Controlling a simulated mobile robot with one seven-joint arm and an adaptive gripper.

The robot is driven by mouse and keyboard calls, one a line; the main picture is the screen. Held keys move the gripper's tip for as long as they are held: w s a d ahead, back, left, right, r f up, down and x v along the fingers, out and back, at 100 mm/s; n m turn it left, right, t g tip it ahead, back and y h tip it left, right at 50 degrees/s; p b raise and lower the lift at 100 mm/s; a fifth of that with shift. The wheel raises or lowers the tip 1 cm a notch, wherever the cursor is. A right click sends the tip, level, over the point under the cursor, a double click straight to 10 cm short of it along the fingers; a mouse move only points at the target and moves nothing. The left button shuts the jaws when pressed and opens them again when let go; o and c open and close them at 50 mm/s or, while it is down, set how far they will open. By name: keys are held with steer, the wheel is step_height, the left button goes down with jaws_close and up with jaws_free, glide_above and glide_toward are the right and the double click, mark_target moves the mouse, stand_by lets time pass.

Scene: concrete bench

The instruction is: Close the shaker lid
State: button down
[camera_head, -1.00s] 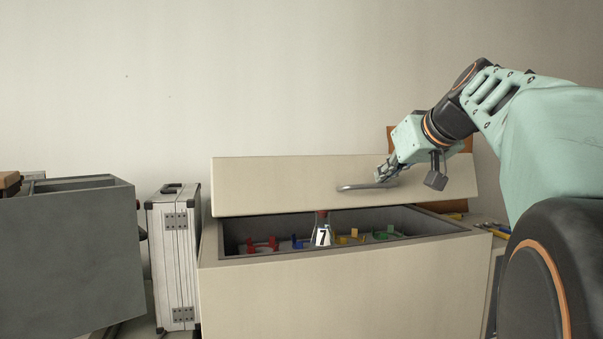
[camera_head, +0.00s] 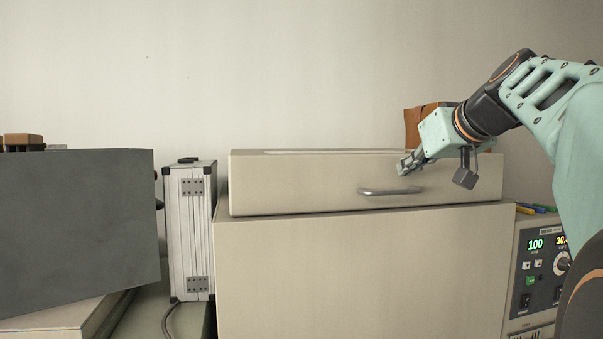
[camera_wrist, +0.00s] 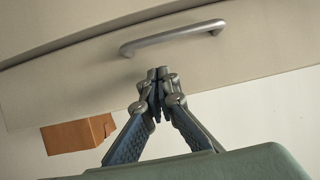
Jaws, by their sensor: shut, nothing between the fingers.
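The beige shaker lid (camera_head: 300,180) lies down over the beige shaker body (camera_head: 350,270), and the inside is hidden. A thin dark line runs between lid and body. The lid's metal bar handle (camera_head: 390,191) is on its front face, and it also shows in the wrist view (camera_wrist: 173,38). My gripper (camera_head: 403,170) is shut and empty, at the lid's front right, just above the handle. In the wrist view my closed fingertips (camera_wrist: 158,74) are beside the handle, not around it; whether they touch the lid is unclear.
A control panel (camera_head: 540,265) with lit displays is at the right of the shaker. A silver case (camera_head: 190,235) stands close on the left, beside a dark grey box (camera_head: 75,225). A brown box (camera_head: 418,122) is behind the lid at the right.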

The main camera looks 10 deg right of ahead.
mark_target(408, 191)
steer(key=shift+s+f+b, duration=0.2)
steer(key=shift+f+b, duration=0.65)
steer(key=shift+f, duration=0.35)
steer(key=shift+s+f+b, duration=0.15)
steer(key=shift+f+b, duration=0.7)
steer(key=shift+f, duration=0.3)
steer(key=shift+d, duration=0.1)
step_height(408, 191, up, 12)
steer(key=shift+f, duration=0.1)
